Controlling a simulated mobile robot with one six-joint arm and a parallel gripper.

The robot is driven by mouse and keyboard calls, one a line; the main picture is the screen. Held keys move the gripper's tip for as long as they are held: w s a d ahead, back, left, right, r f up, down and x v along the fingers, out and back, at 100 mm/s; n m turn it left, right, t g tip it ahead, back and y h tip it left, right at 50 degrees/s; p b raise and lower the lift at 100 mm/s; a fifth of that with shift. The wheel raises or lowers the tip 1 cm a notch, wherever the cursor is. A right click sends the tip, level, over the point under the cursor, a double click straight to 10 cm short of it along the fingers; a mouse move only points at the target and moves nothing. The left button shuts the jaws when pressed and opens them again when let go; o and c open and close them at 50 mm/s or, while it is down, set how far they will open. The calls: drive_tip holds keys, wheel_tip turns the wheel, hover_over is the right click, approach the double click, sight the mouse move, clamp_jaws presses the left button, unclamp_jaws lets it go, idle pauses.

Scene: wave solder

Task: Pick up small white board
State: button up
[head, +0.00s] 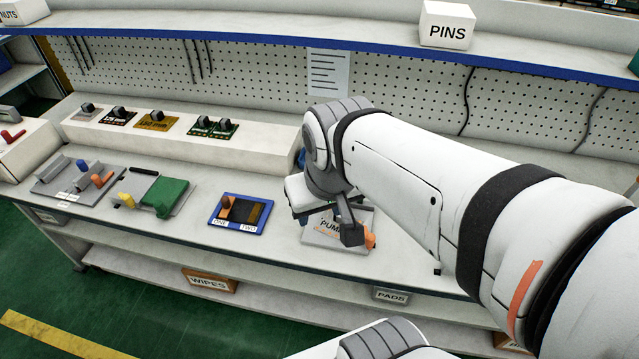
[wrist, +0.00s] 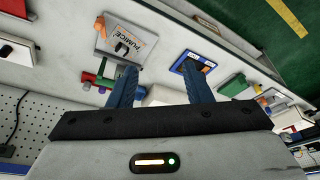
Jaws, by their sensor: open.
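A row of small boards sits on the white raised shelf at the back of the bench in the head view. The leftmost is a small pale board (head: 86,114) with a dark round part on top; it looks the closest to white. Beside it are a dark board (head: 118,117), an orange-brown board (head: 156,121) and green ones (head: 213,128). My gripper (wrist: 158,68) is open in the wrist view, with two blue fingers apart and nothing between them.
A plate marked PUMICE (head: 325,238) lies under my wrist. Left of it are a blue tray (head: 240,197) marked ONE and TWO, a green block (head: 172,195) and a grey fixture (head: 62,188). A PINS box (head: 446,26) stands on the upper shelf.

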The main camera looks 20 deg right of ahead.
sight(340, 218)
drive_tip(key=o, duration=0.4)
drive_tip(key=w+d+f+m+h+b, duration=0.1)
drive_tip(key=w+d+f+m+b, duration=0.2)
drive_tip(key=w+f+b, duration=0.2)
drive_tip(key=w+d+f+m+h+b, duration=0.1)
drive_tip(key=w+d+f+m+b, duration=0.2)
drive_tip(key=w+f+b, duration=0.3)
drive_tip(key=w+d+f+m+h+b, duration=0.1)
drive_tip(key=w+d+f+m+b, duration=0.2)
drive_tip(key=f, duration=0.9)
drive_tip(key=shift+w+d+f+m+g+b, duration=0.15)
drive_tip(key=shift+w+d+b, duration=0.35)
drive_tip(key=shift+w+b, duration=0.35)
drive_tip(key=shift+w+d+f+m+g+b, duration=0.15)
drive_tip(key=shift+w+d+b, duration=0.35)
drive_tip(key=shift+w+b, duration=0.3)
drive_tip(key=shift+c, duration=0.2)
drive_tip(key=shift+w+d+f, duration=0.3)
drive_tip(key=shift+f, duration=0.25)
drive_tip(key=shift+s+x, duration=0.15)
drive_tip(key=shift+x, duration=1.45)
drive_tip(key=shift+s+x, duration=0.15)
drive_tip(key=shift+x, duration=1.5)
